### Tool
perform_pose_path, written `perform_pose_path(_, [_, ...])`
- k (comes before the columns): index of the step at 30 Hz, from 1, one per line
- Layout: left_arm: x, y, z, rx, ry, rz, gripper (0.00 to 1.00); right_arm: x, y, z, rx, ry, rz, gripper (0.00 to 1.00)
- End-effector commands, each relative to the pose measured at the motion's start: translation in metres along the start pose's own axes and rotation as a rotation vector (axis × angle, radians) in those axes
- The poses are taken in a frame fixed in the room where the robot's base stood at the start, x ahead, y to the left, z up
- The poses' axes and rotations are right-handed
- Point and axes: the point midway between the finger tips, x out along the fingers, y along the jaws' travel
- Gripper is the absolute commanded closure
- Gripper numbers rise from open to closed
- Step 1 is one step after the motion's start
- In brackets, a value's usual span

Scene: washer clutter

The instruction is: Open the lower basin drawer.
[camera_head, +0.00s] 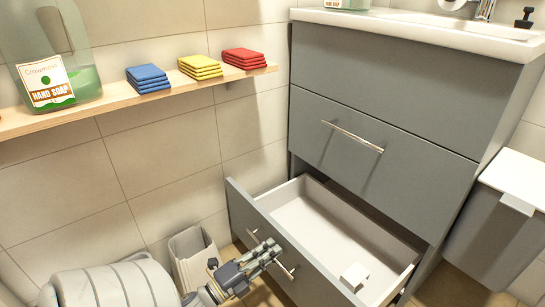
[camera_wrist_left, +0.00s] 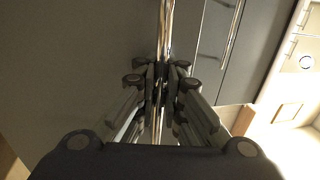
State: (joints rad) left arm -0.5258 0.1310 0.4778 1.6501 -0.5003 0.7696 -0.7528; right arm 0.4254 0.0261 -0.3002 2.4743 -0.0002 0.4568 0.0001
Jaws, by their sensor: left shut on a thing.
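The lower basin drawer (camera_head: 322,285) is pulled out from the grey cabinet, and its white interior shows. My left gripper (camera_head: 268,252) is at the drawer's front, shut on the metal bar handle (camera_head: 289,272). In the left wrist view the handle (camera_wrist_left: 166,30) runs between the fingers of my left gripper (camera_wrist_left: 160,75). The middle of the handle is hidden by the fingers. My right gripper is not in view.
The upper drawer (camera_head: 385,185) above is shut, with its own bar handle. A wooden shelf (camera_head: 115,112) on the left wall holds a soap bottle and blue, yellow and red folded cloths. A pale bin (camera_head: 194,258) stands left of the drawer. A grey bin with a white lid (camera_head: 512,185) is at the right.

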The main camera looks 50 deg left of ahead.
Motion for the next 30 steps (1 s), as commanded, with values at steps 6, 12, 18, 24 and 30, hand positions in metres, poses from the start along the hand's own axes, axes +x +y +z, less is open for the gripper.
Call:
perform_pose_path(6, [-0.001, 0.002, -0.001, 0.0, 0.002, 0.005, 0.91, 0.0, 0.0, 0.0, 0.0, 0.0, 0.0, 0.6])
perform_pose_path(12, [0.0, 0.002, -0.001, 0.0, 0.001, 0.003, 0.72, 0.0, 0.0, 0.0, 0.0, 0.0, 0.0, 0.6])
perform_pose_path(18, [0.0, 0.001, 0.0, 0.0, 0.0, 0.002, 0.72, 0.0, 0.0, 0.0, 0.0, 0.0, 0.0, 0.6])
perform_pose_path(24, [-0.017, 0.002, 0.0, -0.001, -0.001, 0.005, 0.72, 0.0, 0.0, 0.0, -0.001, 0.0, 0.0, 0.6])
perform_pose_path(30, [-0.059, 0.002, 0.0, -0.002, -0.002, 0.008, 0.72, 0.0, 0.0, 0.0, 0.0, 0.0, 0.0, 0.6])
